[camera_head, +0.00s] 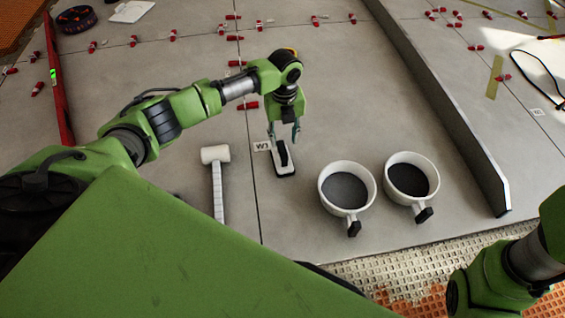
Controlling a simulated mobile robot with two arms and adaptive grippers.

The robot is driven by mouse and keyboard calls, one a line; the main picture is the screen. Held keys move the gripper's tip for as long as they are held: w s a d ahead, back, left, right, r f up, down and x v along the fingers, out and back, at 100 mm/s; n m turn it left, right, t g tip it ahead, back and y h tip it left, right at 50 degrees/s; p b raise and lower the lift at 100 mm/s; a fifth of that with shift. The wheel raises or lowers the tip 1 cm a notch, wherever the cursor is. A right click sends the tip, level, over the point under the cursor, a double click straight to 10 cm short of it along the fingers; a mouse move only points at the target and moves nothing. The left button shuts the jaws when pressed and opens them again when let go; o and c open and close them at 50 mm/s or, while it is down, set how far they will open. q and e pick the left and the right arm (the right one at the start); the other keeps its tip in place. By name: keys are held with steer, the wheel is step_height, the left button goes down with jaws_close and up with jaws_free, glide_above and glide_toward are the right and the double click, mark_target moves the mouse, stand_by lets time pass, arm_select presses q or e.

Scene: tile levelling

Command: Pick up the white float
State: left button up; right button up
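My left gripper (284,137) points down just above the far end of the float. Its two fingers are apart, one on each side of the handle's line, and nothing shows between them. I cannot tell whether the fingertips touch the float. My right arm shows at the lower right, but its gripper is out of view.
A white mallet (217,180) lies left of the float. Two white buckets (347,187) (408,180) with dark contents stand to the right. A long grey straightedge (450,115) runs along the right, a red level (58,90) at the left. Red clips dot the tile joints.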

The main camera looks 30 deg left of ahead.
mark_target(282, 148)
arm_select(q)
step_height(282, 148, down, 2)
steer(key=shift+f+b, duration=0.1)
steer(key=shift+b, duration=0.25)
steer(key=f+b, duration=0.1)
steer(key=b, duration=0.1)
steer(key=f+b, duration=0.1)
steer(key=f, duration=0.1)
steer(key=f+b, duration=0.2)
steer(key=shift+a+f+b, duration=0.1)
steer(key=shift+a+b, duration=0.2)
steer(key=shift+b, duration=0.05)
jaws_close()
